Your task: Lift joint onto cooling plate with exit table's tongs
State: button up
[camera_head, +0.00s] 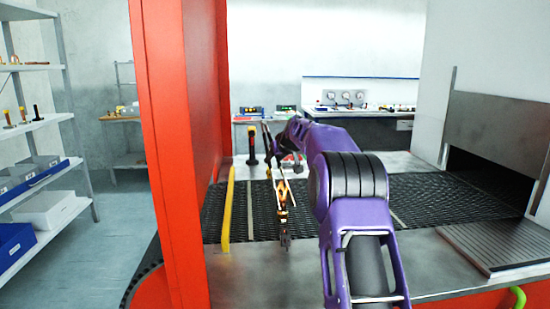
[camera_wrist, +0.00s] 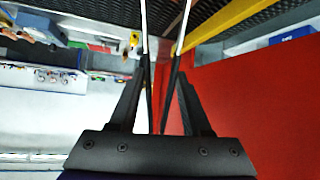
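In the wrist view my gripper (camera_wrist: 161,80) has its fingers closed in around a pair of tongs (camera_wrist: 151,95). The tongs have dark handles and two pale metal arms, spread apart and running out of the top of the picture. Their tips are not in the wrist view. In the head view a brass-coloured piece (camera_head: 283,195), perhaps the joint, shows over the mesh belt (camera_head: 405,205), left of my purple arm. A dark part extends below it; I cannot tell whether the tongs touch it. A dark ribbed plate (camera_head: 495,247), possibly the cooling plate, lies at the right.
A tall red panel (camera_head: 170,130) stands close at the left. A yellow bar (camera_head: 227,210) lies across the belt. A black upright object (camera_head: 252,147) stands behind the belt. The grey front table (camera_head: 245,280) is bare at the left. A dark tunnel opening (camera_head: 495,175) is at the right.

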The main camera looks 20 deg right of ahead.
jog(key=shift+f+b, duration=0.75)
jog(key=shift+f, duration=0.6)
grip_shut()
jog(key=shift+r, duration=0.1)
notch_tip(320, 180, up, 12)
jog(key=p, duration=0.9)
